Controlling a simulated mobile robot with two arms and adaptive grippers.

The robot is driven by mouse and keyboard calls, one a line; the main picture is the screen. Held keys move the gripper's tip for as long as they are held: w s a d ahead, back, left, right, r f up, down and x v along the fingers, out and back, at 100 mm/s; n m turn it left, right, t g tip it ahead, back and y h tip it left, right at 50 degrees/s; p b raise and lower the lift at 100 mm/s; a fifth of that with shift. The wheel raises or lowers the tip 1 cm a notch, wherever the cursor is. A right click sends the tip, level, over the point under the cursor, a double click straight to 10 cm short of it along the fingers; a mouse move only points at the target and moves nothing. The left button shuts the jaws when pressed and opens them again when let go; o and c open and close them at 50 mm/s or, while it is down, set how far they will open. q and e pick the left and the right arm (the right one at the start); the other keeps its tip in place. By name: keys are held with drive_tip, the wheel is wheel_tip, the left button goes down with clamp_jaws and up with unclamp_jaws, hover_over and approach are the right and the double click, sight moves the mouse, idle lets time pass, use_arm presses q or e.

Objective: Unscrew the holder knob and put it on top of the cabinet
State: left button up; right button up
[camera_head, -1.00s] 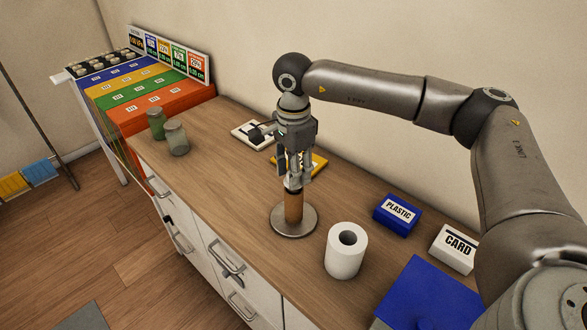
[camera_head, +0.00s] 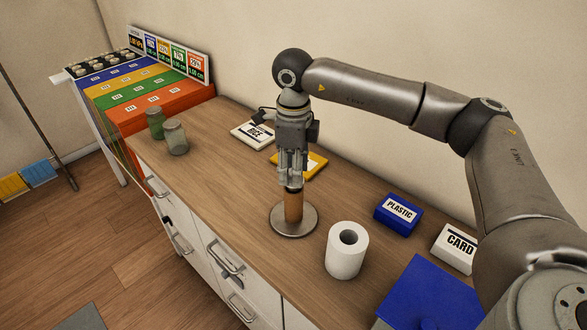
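The holder stands upright on the wooden cabinet top (camera_head: 222,160). It has a round metal base (camera_head: 280,226) and a brown post (camera_head: 293,208). Its dark knob (camera_head: 293,187) shows at the top of the post, partly hidden by the fingers. My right gripper (camera_head: 292,181) points straight down over the holder, with its fingers close together around the knob. My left gripper is not in view.
A white paper roll (camera_head: 346,252) stands close to the holder. A blue PLASTIC box (camera_head: 397,214), a white CARD box (camera_head: 455,245) and a blue panel (camera_head: 425,295) lie right. A RICE box (camera_head: 252,135) and yellow box (camera_head: 313,165) lie behind. Jars (camera_head: 176,137) stand left.

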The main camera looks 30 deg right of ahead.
drive_tip(key=m, duration=0.9)
drive_tip(key=c, duration=0.7)
drive_tip(key=n+b, duration=0.1)
drive_tip(key=n, duration=0.4)
drive_tip(key=shift+n, duration=0.3)
drive_tip(key=n+b, duration=0.1)
drive_tip(key=n, duration=0.4)
drive_tip(key=shift+n, duration=0.3)
